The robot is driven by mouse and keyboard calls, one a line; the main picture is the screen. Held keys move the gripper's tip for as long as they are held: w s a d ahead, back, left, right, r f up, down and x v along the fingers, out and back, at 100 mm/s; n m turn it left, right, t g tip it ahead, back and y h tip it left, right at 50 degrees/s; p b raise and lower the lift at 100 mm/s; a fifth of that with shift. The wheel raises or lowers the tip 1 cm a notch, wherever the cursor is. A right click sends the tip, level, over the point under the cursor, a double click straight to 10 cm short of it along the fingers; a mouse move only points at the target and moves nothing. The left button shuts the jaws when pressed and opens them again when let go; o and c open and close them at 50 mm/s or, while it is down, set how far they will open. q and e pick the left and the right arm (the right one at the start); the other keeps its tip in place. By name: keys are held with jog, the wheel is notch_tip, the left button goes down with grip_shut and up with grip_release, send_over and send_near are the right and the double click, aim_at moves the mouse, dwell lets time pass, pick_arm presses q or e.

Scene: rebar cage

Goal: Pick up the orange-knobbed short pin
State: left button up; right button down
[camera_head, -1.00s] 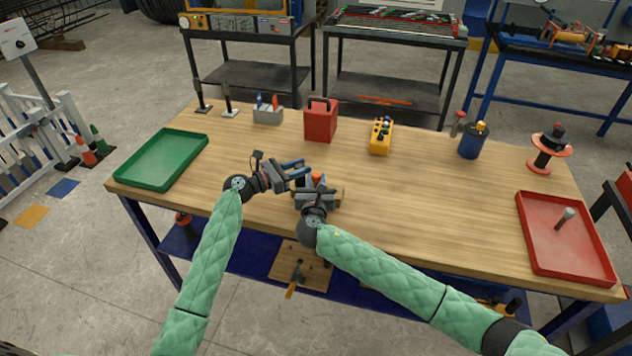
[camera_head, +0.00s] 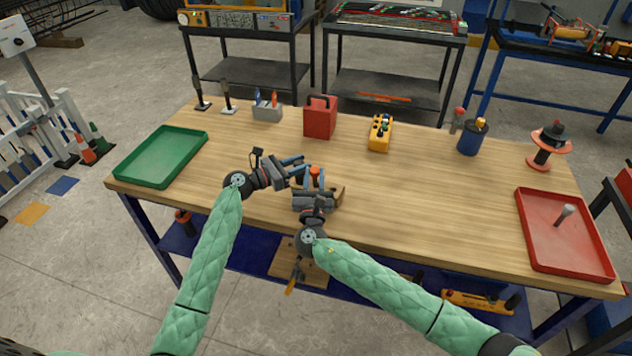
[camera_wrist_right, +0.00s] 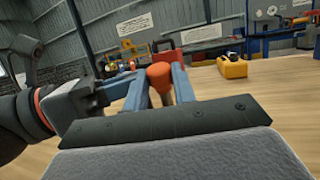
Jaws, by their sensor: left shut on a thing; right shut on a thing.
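The short pin's orange knob (camera_head: 314,171) is near the front of the workbench, left of centre. In the right wrist view the orange knob (camera_wrist_right: 160,73) stands upright between my right gripper's two blue fingers, with part of a shaft below it. My right gripper (camera_head: 313,177) is shut on the pin. My left gripper (camera_head: 305,166) comes in from the left and is shut, its fingertips meeting the pin close to the right fingers; the exact contact is hidden. A tan wooden block (camera_head: 337,192) shows partly behind and below my right gripper.
A green tray (camera_head: 125,171) lies at the left and a red tray (camera_head: 527,218) at the right. A red box (camera_head: 320,118), a yellow control box (camera_head: 380,133) and a blue can (camera_head: 470,139) stand along the back.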

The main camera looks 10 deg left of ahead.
pick_arm(q)
jog(key=shift+f, duration=0.1)
pick_arm(e)
jog(key=r, duration=0.1)
jog(key=s+r, duration=0.1)
jog(key=r, duration=0.1)
jog(key=shift+d, duration=0.2)
jog(key=s+d, duration=0.3)
jog(key=s, duration=1.3)
jog(key=s+r+g, duration=0.3)
jog(key=s+r, duration=0.1)
jog(key=r, duration=0.1)
jog(key=shift+s+d+r+h, duration=0.15)
jog(key=shift+d+r+h, duration=0.15)
jog(key=shift+d, duration=0.15)
pick_arm(q)
jog(key=o, duration=1.2)
jog(key=shift+s+a, duration=0.1)
jog(key=shift+a, duration=0.05)
